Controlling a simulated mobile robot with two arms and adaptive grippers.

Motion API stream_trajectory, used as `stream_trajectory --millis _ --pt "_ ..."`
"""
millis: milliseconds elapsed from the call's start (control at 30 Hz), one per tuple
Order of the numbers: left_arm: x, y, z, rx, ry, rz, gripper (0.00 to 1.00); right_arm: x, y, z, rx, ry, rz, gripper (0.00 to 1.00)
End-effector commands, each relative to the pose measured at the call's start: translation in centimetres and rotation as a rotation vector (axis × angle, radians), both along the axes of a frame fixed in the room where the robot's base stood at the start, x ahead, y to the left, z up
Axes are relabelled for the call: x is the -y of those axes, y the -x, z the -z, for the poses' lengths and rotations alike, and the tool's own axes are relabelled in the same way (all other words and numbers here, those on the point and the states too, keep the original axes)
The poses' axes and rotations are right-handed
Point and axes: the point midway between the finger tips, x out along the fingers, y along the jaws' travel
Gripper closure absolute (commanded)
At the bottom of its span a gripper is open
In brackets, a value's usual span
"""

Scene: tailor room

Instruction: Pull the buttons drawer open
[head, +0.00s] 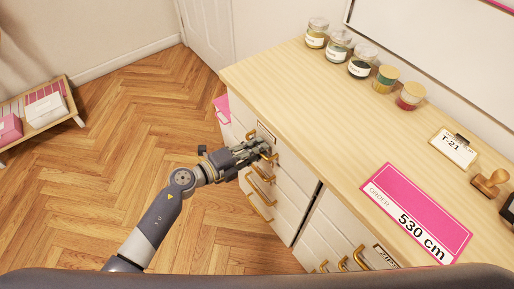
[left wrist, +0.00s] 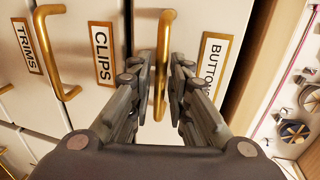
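The buttons drawer (left wrist: 199,22) is the top drawer of the white cabinet's left column, its label partly hidden by a finger in the left wrist view. Its front looks about flush with the cabinet. Its gold handle (left wrist: 164,50) stands between the two fingers of my left gripper (left wrist: 162,78). The fingers are apart, one on each side of the bar, with small gaps; firm contact cannot be made out. In the head view my left gripper (head: 262,152) is at the drawer front and covers part of the handle. My right gripper is out of view.
The clips label (left wrist: 103,52) and clips handle (left wrist: 55,50) lie just beside it. The wooden countertop (head: 330,115) holds several jars, an order card (head: 418,215) and a stamp (head: 490,183). Wooden floor (head: 150,120) in front is clear. A low shelf (head: 40,125) stands far left.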

Motion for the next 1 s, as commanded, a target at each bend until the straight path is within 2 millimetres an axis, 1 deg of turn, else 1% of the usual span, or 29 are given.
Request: stream_trajectory --millis 100,300,333,400,600,700,867,1000 --pt "0.3 -0.3 0.1 0.001 -0.001 0.000 0.83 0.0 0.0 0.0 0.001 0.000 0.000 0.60" --pt "0.3 -0.3 0.1 0.001 -0.001 0.000 0.83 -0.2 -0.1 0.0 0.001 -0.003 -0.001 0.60" --pt "0.3 -0.2 0.1 0.001 -0.001 0.000 0.85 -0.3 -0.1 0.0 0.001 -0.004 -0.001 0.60" --pt "0.3 -0.2 0.1 0.000 0.000 -0.001 1.00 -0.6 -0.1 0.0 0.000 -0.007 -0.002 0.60" --pt "0.3 -0.2 0.1 0.000 0.000 -0.001 1.00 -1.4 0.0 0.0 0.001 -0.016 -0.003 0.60" --pt "0.1 -0.1 0.1 0.000 -0.001 -0.001 1.00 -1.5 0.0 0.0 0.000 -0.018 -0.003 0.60" --pt "-0.9 0.6 0.1 -0.002 -0.003 -0.001 1.00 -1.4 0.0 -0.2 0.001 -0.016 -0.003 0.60" --pt "-2.8 2.0 0.1 -0.003 -0.005 -0.002 1.00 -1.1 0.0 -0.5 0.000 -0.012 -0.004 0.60"
